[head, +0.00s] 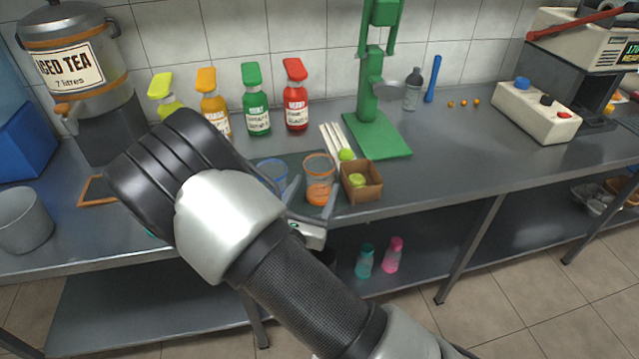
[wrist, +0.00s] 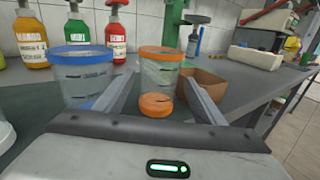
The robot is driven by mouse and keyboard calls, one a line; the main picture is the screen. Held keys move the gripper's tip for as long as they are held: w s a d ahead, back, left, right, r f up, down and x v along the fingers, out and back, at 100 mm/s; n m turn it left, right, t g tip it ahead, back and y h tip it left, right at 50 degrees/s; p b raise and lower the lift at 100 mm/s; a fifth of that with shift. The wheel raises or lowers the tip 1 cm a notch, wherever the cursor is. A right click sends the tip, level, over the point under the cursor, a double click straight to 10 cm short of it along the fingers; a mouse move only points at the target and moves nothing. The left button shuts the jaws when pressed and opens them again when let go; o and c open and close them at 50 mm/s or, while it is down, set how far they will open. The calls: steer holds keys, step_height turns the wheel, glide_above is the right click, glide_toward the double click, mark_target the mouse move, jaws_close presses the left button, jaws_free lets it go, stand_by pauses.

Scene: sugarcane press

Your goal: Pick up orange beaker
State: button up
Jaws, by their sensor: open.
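The orange beaker (head: 319,180) is a clear cup with an orange rim and an orange bottom, upright on the dark mat near the counter's front edge. In the wrist view the orange beaker (wrist: 160,75) stands ahead of my gripper, between the lines of its two fingers. My gripper (wrist: 158,92) is open and empty, its fingers spread to either side of the beaker's lower part. In the head view my gripper (head: 310,200) is partly hidden by my arm. I cannot tell whether the fingers touch the beaker.
A blue-rimmed beaker (wrist: 82,75) stands close left of the orange one. A cardboard box (head: 361,185) with a green item stands close right. Behind are a green press (head: 375,130) and several sauce bottles, including a red one (head: 296,105). Counter right of the box is clear.

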mark_target(323, 168)
steer(key=x, duration=0.5)
steer(key=shift+w+a+b, duration=0.1)
steer(key=shift+w+b, duration=0.05)
steer(key=shift+b, duration=0.2)
steer(key=c, duration=0.8)
